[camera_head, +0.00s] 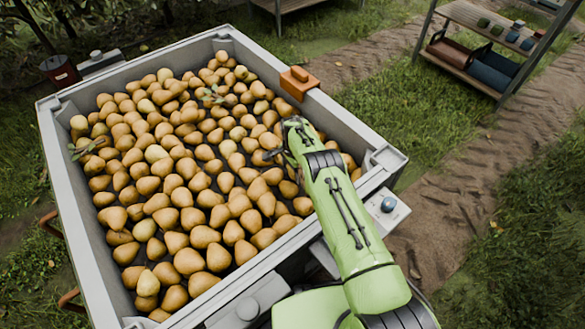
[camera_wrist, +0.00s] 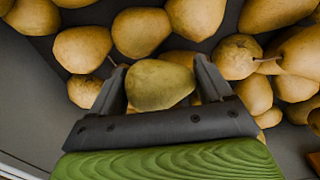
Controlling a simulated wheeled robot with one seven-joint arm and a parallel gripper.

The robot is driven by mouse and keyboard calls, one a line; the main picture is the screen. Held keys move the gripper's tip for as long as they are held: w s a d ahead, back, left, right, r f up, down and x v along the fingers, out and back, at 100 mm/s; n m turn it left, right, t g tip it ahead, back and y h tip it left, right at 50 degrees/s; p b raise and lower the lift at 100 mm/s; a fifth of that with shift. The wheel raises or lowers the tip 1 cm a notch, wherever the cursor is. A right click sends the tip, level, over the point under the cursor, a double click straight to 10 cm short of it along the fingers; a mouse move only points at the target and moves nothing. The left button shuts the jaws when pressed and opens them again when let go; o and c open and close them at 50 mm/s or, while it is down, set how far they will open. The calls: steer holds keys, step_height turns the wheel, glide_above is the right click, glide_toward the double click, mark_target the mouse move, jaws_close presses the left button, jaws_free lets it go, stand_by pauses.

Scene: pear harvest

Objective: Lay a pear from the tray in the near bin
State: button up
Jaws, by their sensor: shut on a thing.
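A large grey bin (camera_head: 375,172) full of yellow-brown pears (camera_head: 172,190) fills the left and middle of the head view. My gripper (camera_head: 273,154) reaches over its right wall, low among the pears near the right side. In the wrist view my gripper (camera_wrist: 160,68) is shut on a greenish-yellow pear (camera_wrist: 161,86), with one dark finger on each side. Other pears (camera_wrist: 140,31) lie close around it. I cannot tell whether the held pear touches them or the bin floor. In the head view my arm hides the held pear. No separate tray can be made out.
An orange block (camera_head: 298,82) sits on the bin's right rim. Leafy twigs (camera_head: 85,148) lie among the pears. A wooden shelf (camera_head: 465,68) with containers stands at upper right, beyond grass.

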steer(key=shift+d+f, duration=0.1)
steer(key=shift+f, duration=0.15)
steer(key=o, duration=1)
steer(key=shift+r, duration=0.1)
